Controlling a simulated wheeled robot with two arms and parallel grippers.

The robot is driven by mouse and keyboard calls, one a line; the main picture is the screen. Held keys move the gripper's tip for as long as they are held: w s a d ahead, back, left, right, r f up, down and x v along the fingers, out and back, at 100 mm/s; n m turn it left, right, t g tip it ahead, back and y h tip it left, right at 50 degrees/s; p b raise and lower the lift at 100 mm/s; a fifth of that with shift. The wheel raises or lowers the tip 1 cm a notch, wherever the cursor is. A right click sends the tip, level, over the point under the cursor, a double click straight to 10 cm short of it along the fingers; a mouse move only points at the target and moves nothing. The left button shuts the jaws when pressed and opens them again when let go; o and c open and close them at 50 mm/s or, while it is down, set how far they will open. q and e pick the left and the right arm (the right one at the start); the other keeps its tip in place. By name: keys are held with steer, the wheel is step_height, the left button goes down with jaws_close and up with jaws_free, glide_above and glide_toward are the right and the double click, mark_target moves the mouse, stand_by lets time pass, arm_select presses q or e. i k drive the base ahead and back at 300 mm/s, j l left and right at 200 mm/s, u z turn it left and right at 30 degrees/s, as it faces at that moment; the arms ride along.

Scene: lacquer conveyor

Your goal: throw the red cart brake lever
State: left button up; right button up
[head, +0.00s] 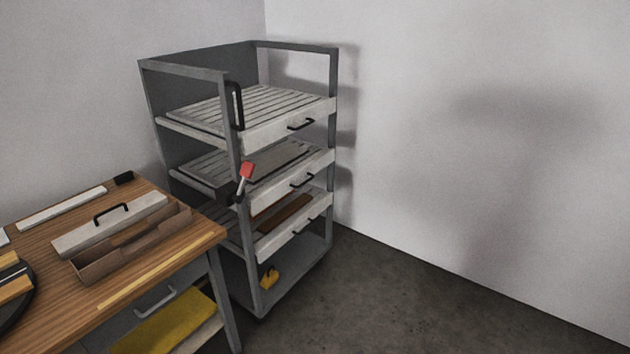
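The cart (335,95) is a grey metal frame with several slatted trays, standing against the wall in the middle of the head view. The red brake lever (247,170) is on the cart's near front post at mid height. Its red tip points up and slightly right on a short pale shaft, above a dark pivot (235,198). Neither of my grippers shows in the head view, and nothing touches the lever.
A wooden table (150,290) stands at the left, its corner close to the cart's near post. It holds an open box (130,245) and a white lid with a black handle (100,228). A yellow item (269,277) sits on the cart's bottom shelf. The floor (400,310) at right is clear.

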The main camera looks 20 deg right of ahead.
mark_target(247, 168)
steer(key=z, duration=0.2)
steer(key=i+l+u, duration=0.65)
steer(key=i, duration=0.25)
